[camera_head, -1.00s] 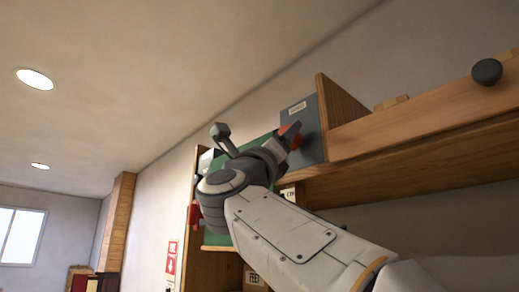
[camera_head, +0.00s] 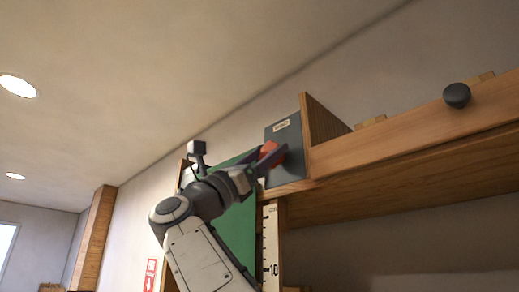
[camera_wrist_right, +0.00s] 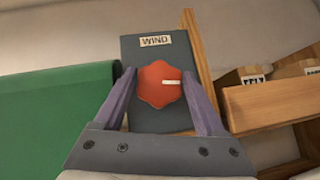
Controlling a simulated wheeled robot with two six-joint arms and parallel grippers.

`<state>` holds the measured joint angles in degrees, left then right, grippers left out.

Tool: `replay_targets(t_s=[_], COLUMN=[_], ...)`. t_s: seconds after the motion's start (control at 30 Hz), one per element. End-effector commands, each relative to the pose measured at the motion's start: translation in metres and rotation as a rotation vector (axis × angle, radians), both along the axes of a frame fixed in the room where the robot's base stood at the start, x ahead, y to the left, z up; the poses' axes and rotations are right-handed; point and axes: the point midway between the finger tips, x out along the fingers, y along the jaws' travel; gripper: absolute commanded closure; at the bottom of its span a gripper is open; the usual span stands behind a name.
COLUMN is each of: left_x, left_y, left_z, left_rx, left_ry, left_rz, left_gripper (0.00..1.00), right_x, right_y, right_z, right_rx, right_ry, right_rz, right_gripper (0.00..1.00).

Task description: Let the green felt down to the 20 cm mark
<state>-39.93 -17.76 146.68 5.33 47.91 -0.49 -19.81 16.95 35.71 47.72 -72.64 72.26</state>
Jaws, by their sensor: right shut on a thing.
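The red knob (camera_wrist_right: 152,84) with a white mark pointing right sits on a dark panel labelled WIND (camera_wrist_right: 150,55). My right gripper (camera_wrist_right: 159,84) is shut on the red knob, one finger on each side. The red knob shows between its fingers in the head view (camera_head: 270,151). The green felt (camera_head: 238,228) hangs left of the panel, partly behind my arm; it also shows in the wrist view (camera_wrist_right: 55,110). Its lower edge is out of view. A white scale (camera_head: 270,240) beside it shows a 10 mark; no 20 is visible. My left gripper is not in view.
A wooden shelf (camera_head: 400,150) with a dark round knob (camera_head: 457,95) runs right from the panel. Labelled blocks (camera_wrist_right: 256,78) stand behind its front board. A wooden post (camera_head: 92,235) stands at the left. The air below the ceiling is clear.

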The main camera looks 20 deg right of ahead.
Motion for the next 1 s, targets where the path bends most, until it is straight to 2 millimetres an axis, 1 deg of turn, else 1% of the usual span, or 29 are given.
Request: replay_targets(t_s=[0.03,0.2,0.63,0.67,0.7,0.73,1.0], left_x=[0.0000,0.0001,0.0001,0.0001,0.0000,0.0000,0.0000], left_y=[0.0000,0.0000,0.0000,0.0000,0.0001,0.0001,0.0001], left_z=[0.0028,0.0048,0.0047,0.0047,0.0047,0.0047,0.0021], left_rx=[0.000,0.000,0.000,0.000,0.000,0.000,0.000], left_ry=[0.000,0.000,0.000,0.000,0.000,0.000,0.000], left_rz=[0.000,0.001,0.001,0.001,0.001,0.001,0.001], left_gripper=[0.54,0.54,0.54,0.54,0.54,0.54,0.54], right_x=[-0.0029,-0.0038,-0.0041,-0.0041,-0.0040,-0.0039,-0.0012], right_y=[-0.0040,-0.0043,-0.0047,-0.0047,-0.0045,-0.0043,0.0013], right_z=[0.0012,0.0006,-0.0002,-0.0002,-0.0001,0.0000,-0.0033], right_rx=[0.017,0.031,0.034,0.034,0.033,0.033,0.027], right_ry=[-0.022,-0.058,-0.067,-0.067,-0.066,-0.065,-0.061], right_rz=[-0.006,-0.006,-0.007,-0.007,-0.006,-0.006,-0.002], right_gripper=[0.83,0.83,0.83,0.20,0.04,0.00,0.00])
